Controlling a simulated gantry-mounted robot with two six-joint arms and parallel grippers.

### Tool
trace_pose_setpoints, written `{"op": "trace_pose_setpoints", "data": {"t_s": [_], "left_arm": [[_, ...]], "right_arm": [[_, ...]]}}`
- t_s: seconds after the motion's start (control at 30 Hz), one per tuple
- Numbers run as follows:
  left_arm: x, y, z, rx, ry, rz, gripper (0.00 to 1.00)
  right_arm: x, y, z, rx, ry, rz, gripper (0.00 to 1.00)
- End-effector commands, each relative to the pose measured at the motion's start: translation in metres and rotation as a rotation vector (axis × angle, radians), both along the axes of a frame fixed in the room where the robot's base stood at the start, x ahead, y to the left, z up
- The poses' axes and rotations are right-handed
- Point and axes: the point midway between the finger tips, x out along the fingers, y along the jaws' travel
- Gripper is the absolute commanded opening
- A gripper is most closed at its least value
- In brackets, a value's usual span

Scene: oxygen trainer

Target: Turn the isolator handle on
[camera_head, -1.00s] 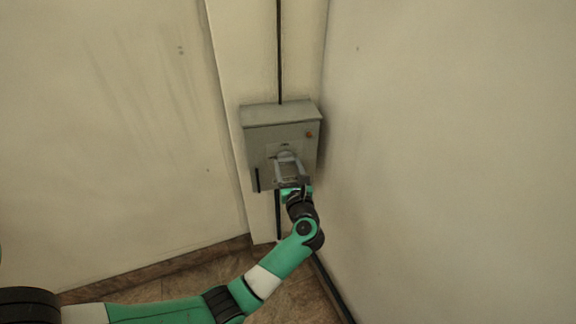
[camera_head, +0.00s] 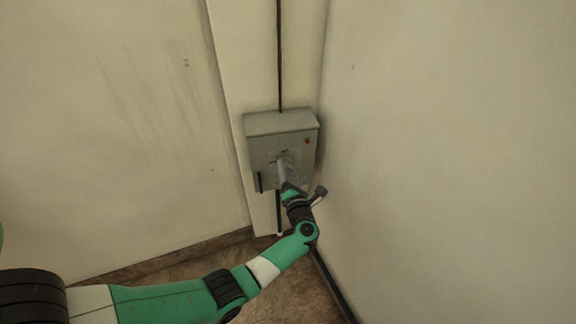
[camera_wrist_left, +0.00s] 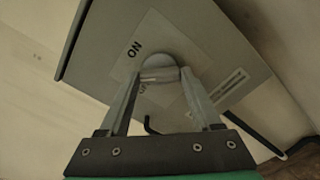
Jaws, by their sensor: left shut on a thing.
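The grey isolator box (camera_head: 290,122) hangs on the pillar in the room corner in the head view. My left gripper (camera_head: 284,160) reaches its front face from below, its fingers seen nearly edge-on. In the left wrist view the fingers (camera_wrist_left: 160,82) are shut on the rounded grey isolator handle (camera_wrist_left: 158,72), one on each side. A pale label plate (camera_wrist_left: 155,42) lies behind the handle, with "ON" printed to its upper left. Other lettering is partly hidden behind the handle. In the head view the gripper mostly hides the handle.
A small orange-red spot (camera_head: 307,141) shows at the box's upper right. A dark conduit (camera_head: 280,60) runs up from the box. The right wall (camera_head: 450,150) stands close beside the box and my left wrist. The left wall (camera_head: 110,130) is bare.

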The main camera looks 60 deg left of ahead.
Motion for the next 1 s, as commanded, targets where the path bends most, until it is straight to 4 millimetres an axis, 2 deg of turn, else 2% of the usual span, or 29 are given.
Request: {"op": "trace_pose_setpoints", "data": {"t_s": [0.1,0.6,1.0], "left_arm": [[0.000,0.000,0.003,0.029,0.109,0.000,0.09],[0.000,0.000,0.002,0.142,0.538,-0.001,0.09],[0.000,0.000,0.001,0.189,0.713,0.000,0.09]], "right_arm": [[0.000,0.000,0.012,0.000,0.000,0.000,0.50],[0.000,0.000,0.035,0.000,0.000,0.000,0.50],[0.000,0.000,0.041,0.000,0.000,0.000,0.50]]}}
